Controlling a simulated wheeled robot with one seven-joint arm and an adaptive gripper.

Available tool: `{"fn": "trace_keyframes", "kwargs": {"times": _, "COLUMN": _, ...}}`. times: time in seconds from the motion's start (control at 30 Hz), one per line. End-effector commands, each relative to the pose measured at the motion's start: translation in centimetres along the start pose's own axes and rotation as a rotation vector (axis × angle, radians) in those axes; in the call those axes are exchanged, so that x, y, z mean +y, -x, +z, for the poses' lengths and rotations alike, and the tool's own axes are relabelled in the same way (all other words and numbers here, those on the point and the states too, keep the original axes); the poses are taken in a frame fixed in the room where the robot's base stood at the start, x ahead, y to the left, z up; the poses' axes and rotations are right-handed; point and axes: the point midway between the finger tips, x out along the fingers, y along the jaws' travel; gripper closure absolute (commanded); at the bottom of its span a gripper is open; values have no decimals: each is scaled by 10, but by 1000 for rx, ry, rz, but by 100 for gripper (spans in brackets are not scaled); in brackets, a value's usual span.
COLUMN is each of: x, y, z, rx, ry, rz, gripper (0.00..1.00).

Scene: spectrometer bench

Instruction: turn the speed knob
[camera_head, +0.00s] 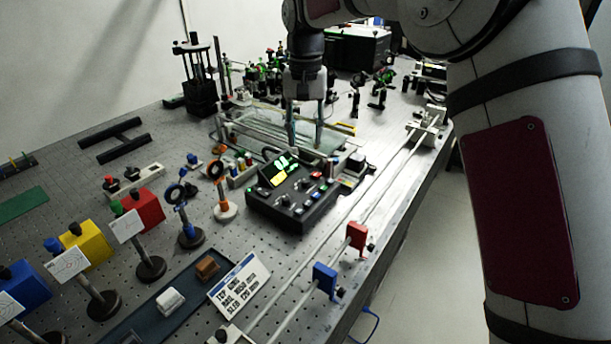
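A black control box (291,222) stands on the perforated bench, with a lit green-yellow display, small coloured buttons and several dark knobs on its sloped top. The labels are too small to read, so I cannot tell which knob is the speed knob. My gripper (305,146) points down, with its two fingers apart and nothing seen between them. In the picture its fingertips are above the far edge of the box, in front of a clear glass tank (252,135). It appears apart from the knobs; its exact height is hard to tell.
Two long rails (373,185) run right of the box, carrying a red block (356,236) and a blue block (325,279). Ring holders on posts (224,209) stand left of it. A tray (140,325) and a printed card (238,286) lie in front.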

Motion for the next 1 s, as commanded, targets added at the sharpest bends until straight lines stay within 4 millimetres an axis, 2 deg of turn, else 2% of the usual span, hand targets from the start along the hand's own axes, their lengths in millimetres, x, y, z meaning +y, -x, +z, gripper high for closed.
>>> {"fn": "trace_keyframes", "kwargs": {"times": 0.4, "x": 1, "y": -80, "z": 2, "rx": -5, "ry": 0, "rz": 2, "gripper": 63}}
{"fn": "trace_keyframes", "kwargs": {"times": 0.6, "x": 1, "y": -109, "z": 1, "rx": -3, "ry": 0, "rz": 1, "gripper": 63}}
{"fn": "trace_keyframes", "kwargs": {"times": 0.8, "x": 1, "y": -122, "z": 1, "rx": -2, "ry": 0, "rz": 0, "gripper": 63}}
{"fn": "trace_keyframes", "kwargs": {"times": 1.0, "x": 1, "y": -124, "z": 1, "rx": -1, "ry": 0, "rz": 0, "gripper": 63}}
